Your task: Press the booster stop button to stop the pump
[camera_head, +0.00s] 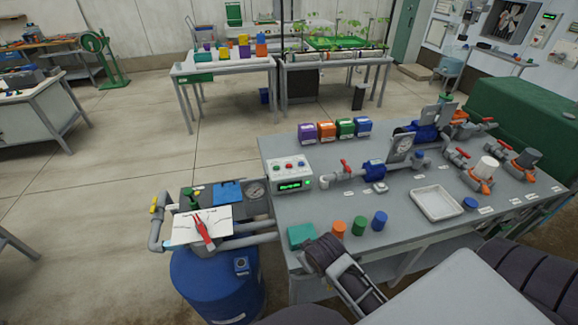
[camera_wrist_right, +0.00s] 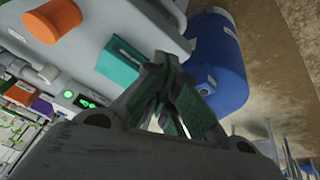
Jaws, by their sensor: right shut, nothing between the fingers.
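A control box (camera_head: 289,174) stands at the left rear of the grey bench, with a lit green display and a row of small buttons, a red one (camera_head: 289,166) among them. The button labels are too small to read. The box also shows at the left of the right wrist view (camera_wrist_right: 75,99). My right gripper (camera_wrist_right: 160,62) is shut and empty, its fingertips close to a teal block (camera_wrist_right: 117,62) at the bench edge. It is apart from the control box. My left gripper is not in view.
A blue tank (camera_head: 217,285) with pipes, a gauge and an open booklet stands left of the bench. Orange, green and blue cylinders (camera_head: 359,225) stand near the front edge, left of a white tray (camera_head: 437,203). Pipework and valves fill the bench's right rear.

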